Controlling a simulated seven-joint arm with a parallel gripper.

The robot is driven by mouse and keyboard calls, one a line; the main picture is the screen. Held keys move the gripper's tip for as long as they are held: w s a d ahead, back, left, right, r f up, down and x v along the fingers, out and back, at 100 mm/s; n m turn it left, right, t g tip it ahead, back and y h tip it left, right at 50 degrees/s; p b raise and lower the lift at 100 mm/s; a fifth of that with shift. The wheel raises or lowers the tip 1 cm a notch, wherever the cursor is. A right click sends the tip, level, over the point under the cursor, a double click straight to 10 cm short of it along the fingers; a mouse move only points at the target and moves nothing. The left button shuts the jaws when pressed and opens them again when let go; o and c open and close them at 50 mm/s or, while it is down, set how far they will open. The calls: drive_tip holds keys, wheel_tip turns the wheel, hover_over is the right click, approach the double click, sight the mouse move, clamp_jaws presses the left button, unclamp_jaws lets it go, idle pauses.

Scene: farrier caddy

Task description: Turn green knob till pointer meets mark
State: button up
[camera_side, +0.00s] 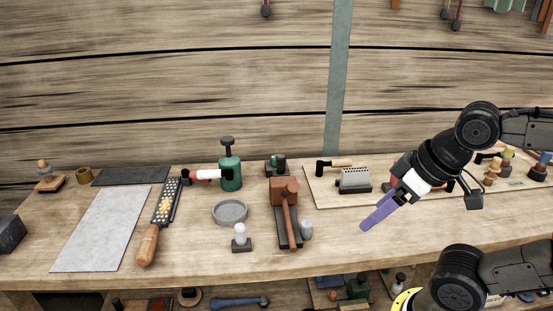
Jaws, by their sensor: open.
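My gripper (380,212) has purple fingers and points down and to the left over the right half of the bench. It is open and I see nothing between the fingers, which overlap in this view. A small dark block with a green knob-like part (271,160) stands at the back of the bench, left of my gripper and well apart from it. I cannot tell which is the green knob. No pointer or mark can be made out at this size.
A wooden board (325,196) carries a hammer (335,164) and a grey ridged block (354,179). A mallet (285,190), grey dish (230,212), green pump can (230,172), rasp (166,205) and grey sheet (101,230) fill the left. The front strip is mostly clear.

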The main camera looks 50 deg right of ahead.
drive_tip(key=w+a+r+m+t+y, duration=0.2)
drive_tip(key=w+a+r+m+y, duration=0.1)
drive_tip(key=w+r+m, duration=0.8)
drive_tip(key=w+d+m, duration=0.3)
drive_tip(key=w+m, duration=0.2)
drive_tip(key=w, duration=0.3)
drive_tip(key=w+d+m, duration=0.3)
drive_tip(key=w+m, duration=0.3)
drive_tip(key=w, duration=0.2)
drive_tip(key=w+d+f+m+t, duration=0.1)
drive_tip(key=w+d+f+m, duration=0.35)
drive_tip(key=d, duration=0.35)
drive_tip(key=w+d+f+m, duration=0.3)
drive_tip(key=w+d, duration=0.3)
drive_tip(key=d, duration=0.1)
drive_tip(key=d+f+m, duration=0.3)
drive_tip(key=d+f, duration=0.9)
drive_tip(key=x, duration=1.3)
drive_tip(key=shift+s+f, duration=0.1)
drive_tip(key=shift+s, duration=0.05)
